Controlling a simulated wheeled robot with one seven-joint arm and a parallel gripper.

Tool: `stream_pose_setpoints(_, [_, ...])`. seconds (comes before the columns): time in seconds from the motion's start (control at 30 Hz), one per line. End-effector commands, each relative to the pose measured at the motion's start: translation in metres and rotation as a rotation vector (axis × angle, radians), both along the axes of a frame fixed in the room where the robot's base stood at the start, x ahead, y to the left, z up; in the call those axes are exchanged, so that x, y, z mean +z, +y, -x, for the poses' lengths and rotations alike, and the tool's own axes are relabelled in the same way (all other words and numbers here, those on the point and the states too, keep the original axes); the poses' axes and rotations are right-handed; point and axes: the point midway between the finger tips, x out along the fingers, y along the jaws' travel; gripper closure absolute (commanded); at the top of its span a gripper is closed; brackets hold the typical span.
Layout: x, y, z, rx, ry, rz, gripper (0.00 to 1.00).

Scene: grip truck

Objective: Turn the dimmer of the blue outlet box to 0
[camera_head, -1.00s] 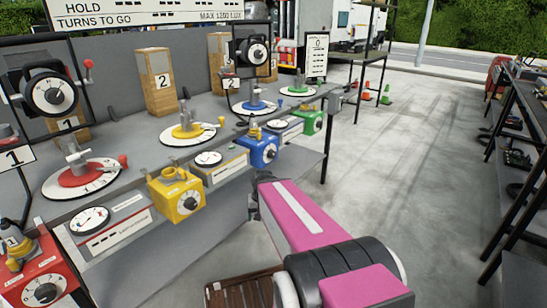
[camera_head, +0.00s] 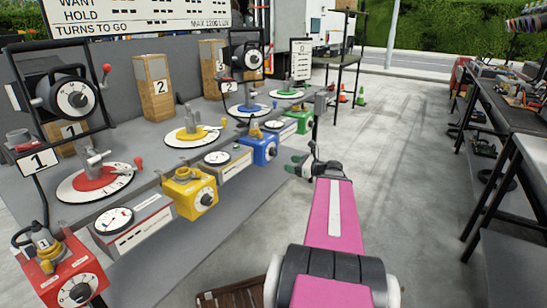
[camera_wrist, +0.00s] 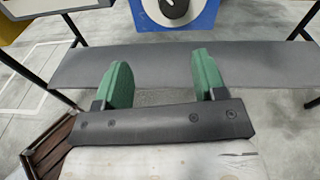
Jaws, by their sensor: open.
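The blue outlet box (camera_head: 259,148) hangs at the front edge of the long grey table, between the yellow and green boxes. Its dimmer (camera_head: 271,151) is a dark knob on a white dial on the front face. In the wrist view the blue box (camera_wrist: 206,16) is at the top, cut off by the frame, with its dark dimmer knob (camera_wrist: 174,8) partly showing. My gripper (camera_wrist: 165,80) has two green fingers held apart with nothing between them. It is short of the box and below it in the wrist view. In the head view my gripper (camera_head: 297,166) is right of the blue box.
A yellow box (camera_head: 190,193), a red box (camera_head: 62,270) and a green box (camera_head: 302,119) line the same table edge, with white gauges between. A grey table bar (camera_wrist: 200,65) crosses the wrist view. Black shelving (camera_head: 500,130) stands right; open floor lies between.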

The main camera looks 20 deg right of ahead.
Motion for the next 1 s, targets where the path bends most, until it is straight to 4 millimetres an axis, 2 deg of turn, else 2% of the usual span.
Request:
stream_pose_setpoints(0.03, [0.006,-0.012,0.0,-0.025,-0.003,-0.047,0.36])
stream_pose_setpoints(0.1, [0.012,-0.021,0.001,-0.045,-0.005,-0.096,0.36])
stream_pose_setpoints(0.27, [0.017,-0.024,-0.002,-0.058,-0.008,-0.133,0.36])
stream_pose_setpoints(0.47, [0.016,-0.008,-0.022,-0.055,-0.008,-0.129,0.36])
stream_pose_setpoints(0.8, [0.016,0.025,-0.065,-0.055,-0.007,-0.127,0.36])
stream_pose_setpoints(1.0, [0.016,0.037,-0.08,-0.057,-0.009,-0.127,0.36])
